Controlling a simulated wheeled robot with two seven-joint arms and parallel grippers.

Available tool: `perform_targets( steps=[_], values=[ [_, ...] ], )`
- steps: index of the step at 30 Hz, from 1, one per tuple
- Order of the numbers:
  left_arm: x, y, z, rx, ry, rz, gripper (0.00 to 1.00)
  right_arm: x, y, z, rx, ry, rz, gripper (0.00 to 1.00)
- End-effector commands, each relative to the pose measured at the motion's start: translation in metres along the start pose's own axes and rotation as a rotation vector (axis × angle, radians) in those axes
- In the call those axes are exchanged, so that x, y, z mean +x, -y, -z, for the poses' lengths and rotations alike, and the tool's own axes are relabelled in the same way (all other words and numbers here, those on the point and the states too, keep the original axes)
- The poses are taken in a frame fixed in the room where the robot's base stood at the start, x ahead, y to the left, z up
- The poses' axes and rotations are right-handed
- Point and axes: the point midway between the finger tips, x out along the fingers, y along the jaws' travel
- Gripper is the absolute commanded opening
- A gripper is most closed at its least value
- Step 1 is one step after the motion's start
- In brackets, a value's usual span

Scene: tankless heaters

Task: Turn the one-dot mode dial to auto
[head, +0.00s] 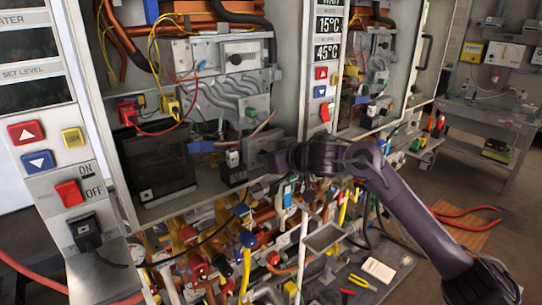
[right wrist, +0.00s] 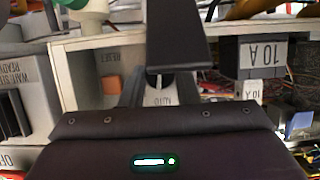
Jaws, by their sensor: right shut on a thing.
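My right gripper (head: 270,160) reaches in from the right to the lower middle of the open heater cabinet, beside a small grey box (head: 260,143). In the right wrist view, my right gripper (right wrist: 160,84) is shut on a small part at a pale plate (right wrist: 160,98) lettered AUTO. The part appears to be the mode dial, but the fingers and a dark bar hide nearly all of it. Its dot and pointing direction cannot be made out. My left gripper is in neither view.
A black breaker marked 10 A (right wrist: 260,55) is close by the gripper in the right wrist view. Pipes and coloured valves (head: 240,240) crowd the space below the cabinet. A control panel with a red ON/OFF switch (head: 69,193) stands at the left.

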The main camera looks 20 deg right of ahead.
Motion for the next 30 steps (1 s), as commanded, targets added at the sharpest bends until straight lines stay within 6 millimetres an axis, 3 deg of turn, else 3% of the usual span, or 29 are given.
perform_targets(
  steps=[9, 26, 27, 30],
  values=[
    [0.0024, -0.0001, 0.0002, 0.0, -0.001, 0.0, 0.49, 0.0005, 0.0014, -0.0012, -0.127, 0.001, -0.052, 0.06],
    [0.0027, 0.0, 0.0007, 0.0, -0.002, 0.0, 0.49, 0.0004, 0.0017, -0.0009, -0.156, 0.001, -0.063, 0.06],
    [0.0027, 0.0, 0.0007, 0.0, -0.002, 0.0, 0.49, 0.0004, 0.0016, -0.0009, -0.156, 0.001, -0.064, 0.33],
    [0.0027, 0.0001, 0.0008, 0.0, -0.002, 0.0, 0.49, 0.0003, 0.0016, -0.0008, -0.155, 0.0, -0.063, 0.46]
  ],
)
